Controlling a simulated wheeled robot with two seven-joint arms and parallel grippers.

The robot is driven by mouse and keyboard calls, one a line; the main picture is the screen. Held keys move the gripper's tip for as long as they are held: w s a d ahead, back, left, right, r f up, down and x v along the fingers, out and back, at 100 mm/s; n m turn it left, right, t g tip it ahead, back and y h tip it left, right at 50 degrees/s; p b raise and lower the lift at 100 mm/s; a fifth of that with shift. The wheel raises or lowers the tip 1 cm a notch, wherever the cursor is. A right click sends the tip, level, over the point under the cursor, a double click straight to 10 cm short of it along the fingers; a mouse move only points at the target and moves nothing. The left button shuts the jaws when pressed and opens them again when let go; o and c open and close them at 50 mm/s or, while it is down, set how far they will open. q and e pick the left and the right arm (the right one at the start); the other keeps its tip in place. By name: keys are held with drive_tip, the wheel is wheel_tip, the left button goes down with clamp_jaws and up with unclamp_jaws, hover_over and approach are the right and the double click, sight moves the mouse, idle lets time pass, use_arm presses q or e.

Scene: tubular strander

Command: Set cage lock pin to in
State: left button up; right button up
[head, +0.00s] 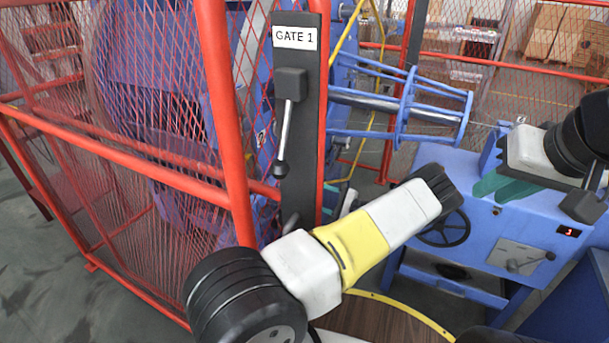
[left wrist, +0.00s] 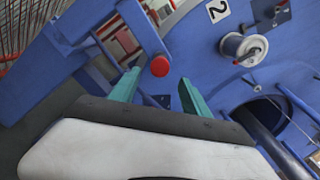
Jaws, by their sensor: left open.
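A round red knob (left wrist: 159,66) sits at the end of a blue bar in the left wrist view, in front of a large blue machine part; it may be the cage lock pin. My left gripper (left wrist: 158,84) is open, its two teal fingers spread below and to either side of the knob in the picture. Nothing is between the fingers; I cannot tell the remaining depth to the knob. In the head view the left gripper does not show. My right gripper (head: 490,186) is at the right, in front of the blue machine box; its teal fingers show partly.
A red mesh guard (head: 110,150) stands at the left, beside the dark GATE 1 post (head: 300,190) with its lever handle (head: 286,130). A blue control box (head: 540,225) with a handwheel (head: 444,228) is at the right.

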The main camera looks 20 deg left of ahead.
use_arm(q)
drive_tip(key=a, duration=0.5)
drive_tip(key=w+a, duration=0.1)
drive_tip(key=a, duration=0.1)
drive_tip(key=shift+a, duration=0.4)
drive_tip(key=shift+c, duration=0.4)
clamp_jaws()
idle(0.6)
